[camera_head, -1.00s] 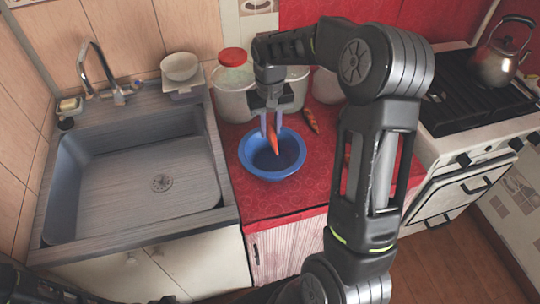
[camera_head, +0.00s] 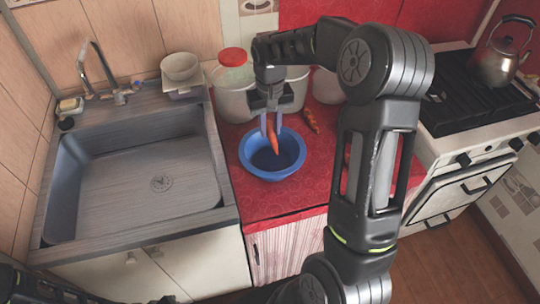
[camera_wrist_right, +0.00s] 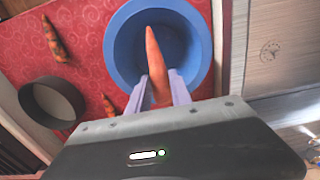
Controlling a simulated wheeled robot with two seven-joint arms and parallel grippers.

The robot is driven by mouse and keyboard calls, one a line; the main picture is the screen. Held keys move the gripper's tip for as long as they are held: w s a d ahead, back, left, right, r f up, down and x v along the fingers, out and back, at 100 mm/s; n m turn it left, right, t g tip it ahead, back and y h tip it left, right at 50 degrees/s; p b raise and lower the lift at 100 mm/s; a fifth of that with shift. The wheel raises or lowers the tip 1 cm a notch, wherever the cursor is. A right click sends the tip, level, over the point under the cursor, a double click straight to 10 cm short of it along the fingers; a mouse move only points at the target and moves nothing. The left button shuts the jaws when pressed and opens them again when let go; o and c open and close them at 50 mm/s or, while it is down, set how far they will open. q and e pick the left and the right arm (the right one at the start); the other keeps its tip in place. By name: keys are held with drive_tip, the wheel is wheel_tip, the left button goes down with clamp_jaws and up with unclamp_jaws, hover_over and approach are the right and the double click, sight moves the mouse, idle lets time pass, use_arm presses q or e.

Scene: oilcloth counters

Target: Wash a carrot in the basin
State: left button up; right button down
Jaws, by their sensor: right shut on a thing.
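A blue basin (camera_head: 258,165) stands on the red oilcloth counter, right of the sink. My right gripper (camera_head: 271,132) is shut on an orange carrot (camera_head: 273,140), which points down over the basin. In the right wrist view the basin (camera_wrist_right: 117,40) lies behind the carrot (camera_wrist_right: 153,55), held between the pale fingers of the gripper (camera_wrist_right: 158,90). Whether the carrot tip touches the basin's inside I cannot tell. Another carrot (camera_head: 311,120) lies on the counter right of the basin; it also shows in the right wrist view (camera_wrist_right: 54,42). Of my left arm only dark parts show at the bottom left; its gripper is out of view.
Pots and a red-lidded jar (camera_head: 233,75) stand behind the basin. A stove (camera_head: 480,100) with a kettle (camera_head: 499,60) is on the right. A dark round container (camera_wrist_right: 50,102) shows in the right wrist view.

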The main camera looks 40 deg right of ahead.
sight(270, 129)
idle(0.5)
drive_tip(key=shift+r+p, duration=1.45)
drive_tip(key=shift+r, duration=0.6)
drive_tip(key=w+a+n+b, duration=0.1)
drive_tip(key=w+a+n, duration=0.2)
drive_tip(key=a, duration=1.4)
drive_tip(key=shift+w+a+n, duration=0.2)
drive_tip(key=shift+n, duration=0.2)
